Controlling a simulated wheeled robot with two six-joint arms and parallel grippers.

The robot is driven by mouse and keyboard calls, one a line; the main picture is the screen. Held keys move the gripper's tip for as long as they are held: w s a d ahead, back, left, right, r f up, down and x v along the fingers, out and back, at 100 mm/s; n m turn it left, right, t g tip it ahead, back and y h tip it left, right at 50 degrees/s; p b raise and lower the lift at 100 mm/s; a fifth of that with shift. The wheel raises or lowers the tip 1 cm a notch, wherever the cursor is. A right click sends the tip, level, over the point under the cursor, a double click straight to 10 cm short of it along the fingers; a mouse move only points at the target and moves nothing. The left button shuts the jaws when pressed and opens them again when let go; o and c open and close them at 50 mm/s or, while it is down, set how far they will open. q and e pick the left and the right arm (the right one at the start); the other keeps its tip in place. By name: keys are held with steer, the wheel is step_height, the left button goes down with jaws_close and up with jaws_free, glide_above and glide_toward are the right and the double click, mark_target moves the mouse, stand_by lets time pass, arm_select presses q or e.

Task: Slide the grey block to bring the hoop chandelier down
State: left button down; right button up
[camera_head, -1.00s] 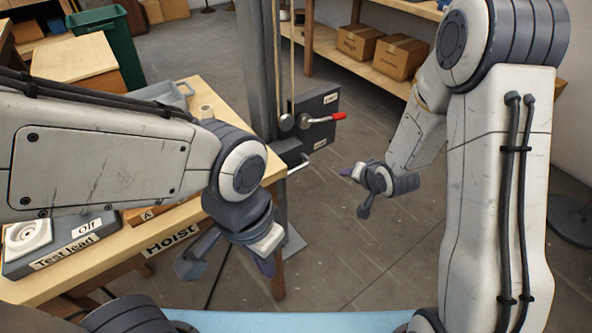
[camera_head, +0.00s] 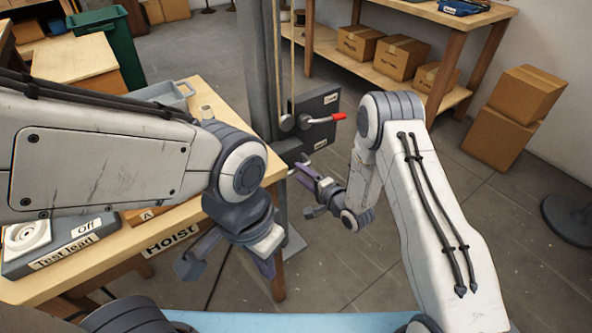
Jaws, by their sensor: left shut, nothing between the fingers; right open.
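A dark grey block (camera_head: 287,147) sits on the upright grey post, with a pale bar handle at its right side, partly covered now by my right gripper. My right gripper (camera_head: 303,173) is open, with its fingers close to the handle; I cannot tell whether they touch it. My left gripper (camera_head: 267,265) is shut and empty, low beside the front corner of the bench marked "Hoist". The hoop chandelier is not in view.
A grey box (camera_head: 318,104) with a red-tipped lever is on the post above the block, beside rope and pulleys. The wooden bench (camera_head: 130,250) carries a test lead box (camera_head: 62,248). Shelves with cartons (camera_head: 400,57) stand behind.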

mark_target(296, 170)
steer(key=shift+x, duration=1.7)
jaws_close()
